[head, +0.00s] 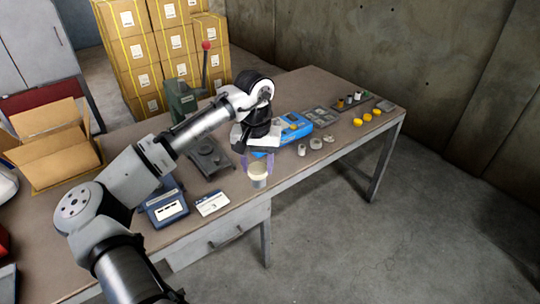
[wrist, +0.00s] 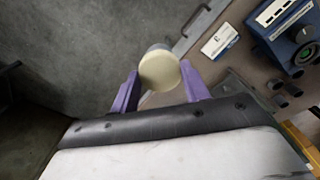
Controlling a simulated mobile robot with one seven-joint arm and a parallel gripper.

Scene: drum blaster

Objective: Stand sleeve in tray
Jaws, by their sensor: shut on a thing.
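My gripper (head: 257,167) points down at the table's front edge, its purple fingers shut on a short cream and grey cylinder, which appears to be the sleeve (head: 258,180). In the wrist view the sleeve (wrist: 161,72) shows a round cream end between the fingertips (wrist: 160,80), with its grey side beyond. It is held clear of the tabletop, and floor shows behind it. A grey tray with compartments (head: 320,117) lies on the table to the right, past a blue case. I cannot tell what fills its compartments.
Loose grey rings (head: 315,143) and yellow round pieces (head: 367,116) lie right of my gripper. A green press (head: 182,100) with a red-knobbed lever rises behind my arm.

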